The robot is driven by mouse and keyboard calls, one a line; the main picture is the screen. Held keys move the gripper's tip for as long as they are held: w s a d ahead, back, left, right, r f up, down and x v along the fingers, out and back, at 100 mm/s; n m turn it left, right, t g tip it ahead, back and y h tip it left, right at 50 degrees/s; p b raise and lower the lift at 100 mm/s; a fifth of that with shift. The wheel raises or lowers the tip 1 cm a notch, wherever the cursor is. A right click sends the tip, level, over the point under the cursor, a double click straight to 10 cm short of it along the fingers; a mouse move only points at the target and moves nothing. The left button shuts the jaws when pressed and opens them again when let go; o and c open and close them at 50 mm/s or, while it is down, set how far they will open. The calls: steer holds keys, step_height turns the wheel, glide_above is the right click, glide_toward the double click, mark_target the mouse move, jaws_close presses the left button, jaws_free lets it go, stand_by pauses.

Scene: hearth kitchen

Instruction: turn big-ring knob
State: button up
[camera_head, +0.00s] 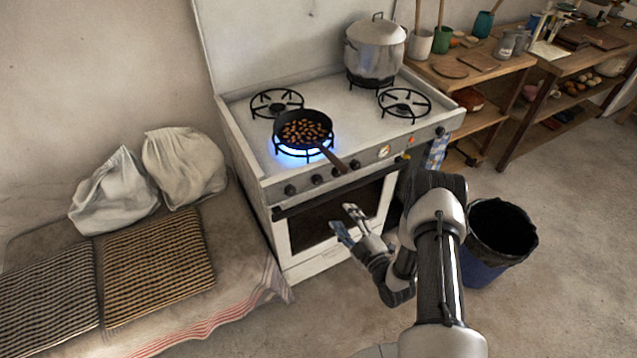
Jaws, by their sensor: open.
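A white gas stove (343,131) stands against the wall with a row of dark knobs (316,179) along its front panel. I cannot tell which of them is the big-ring knob. A blue flame (285,148) burns on the front left ring under a black frying pan (304,117) of brown nuts or beans. The pan's handle reaches over the front edge, above the knobs. My gripper (347,221) is open and empty, in front of the oven door and below the knobs in the picture, apart from them.
A lidded steel pot (375,50) sits on the back right ring. A dark bin (497,236) stands right of my arm. A low bench with woven mats (157,265) and white sacks (183,165) lies left. Wooden shelves (485,75) stand right. The floor before the stove is clear.

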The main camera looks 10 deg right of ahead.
mark_target(320, 182)
steer(key=b+x, duration=0.4)
steer(key=x, duration=1.2)
steer(key=shift+w+a, duration=0.1)
steer(key=shift+w, duration=0.15)
steer(key=c, duration=1)
steer(key=shift+c, duration=0.2)
steer(key=shift+m, duration=0.3)
steer(key=m, duration=1.3)
steer(key=shift+m, duration=0.3)
